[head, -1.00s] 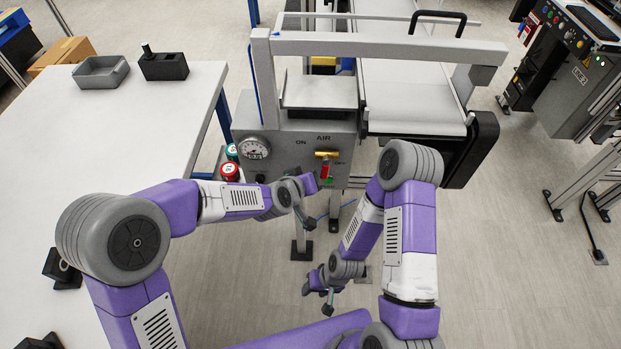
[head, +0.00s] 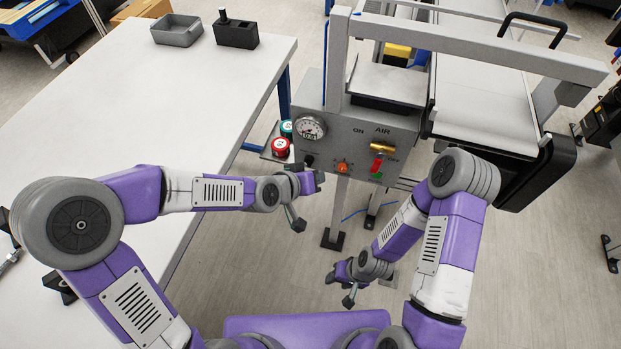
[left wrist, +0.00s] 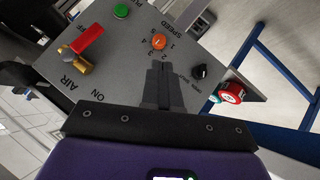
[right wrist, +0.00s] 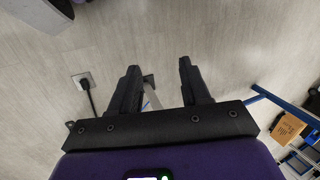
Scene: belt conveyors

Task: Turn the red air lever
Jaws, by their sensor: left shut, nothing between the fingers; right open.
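The red air lever (head: 377,164) hangs down from a brass valve (head: 381,147) on the grey control panel, below the AIR label and beside OFF. In the left wrist view the lever (left wrist: 88,36) and brass valve (left wrist: 72,58) are at upper left, apart from my fingers. My left gripper (head: 318,179) is shut and empty, low in front of the panel and left of the lever. Its closed fingers also show in the left wrist view (left wrist: 158,85), pointing toward the panel between knobs. My right gripper (head: 332,277) is open and empty, low over the floor; its spread fingers show in the right wrist view (right wrist: 158,85).
The panel also holds a gauge (head: 310,127), an orange speed knob (head: 342,167), a black knob (left wrist: 200,71) and a green button (left wrist: 121,11). Red-topped button (head: 281,146) stands left of it. A white table (head: 130,105) fills the left; a conveyor (head: 485,100) lies behind right.

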